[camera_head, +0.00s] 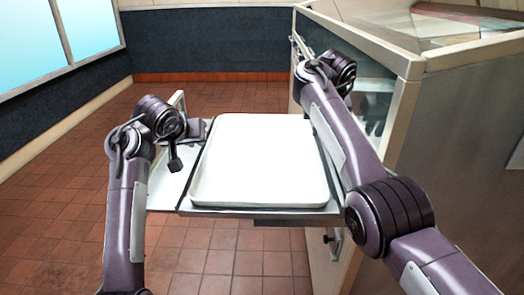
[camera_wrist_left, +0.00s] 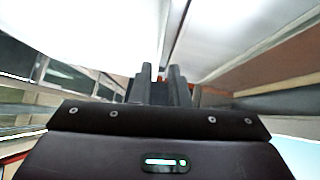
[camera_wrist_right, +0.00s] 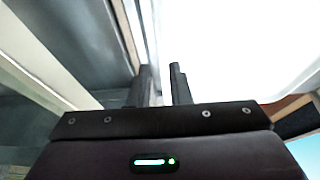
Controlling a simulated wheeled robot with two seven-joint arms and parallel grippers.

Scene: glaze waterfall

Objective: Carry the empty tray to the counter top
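The empty white tray (camera_head: 262,160), with a low raised rim, lies flat on or just above a grey metal shelf; I cannot tell whether a gap lies between them. My left gripper (camera_head: 197,131) is at the tray's left edge.
A counter (camera_head: 452,110) with a glass front and pale frame stands on the right, its top (camera_head: 400,25) higher than the tray. The grey shelf (camera_head: 168,185) shows left of the tray. Open tiled floor (camera_head: 55,215) lies to the left; a dark wall (camera_head: 210,45) is behind.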

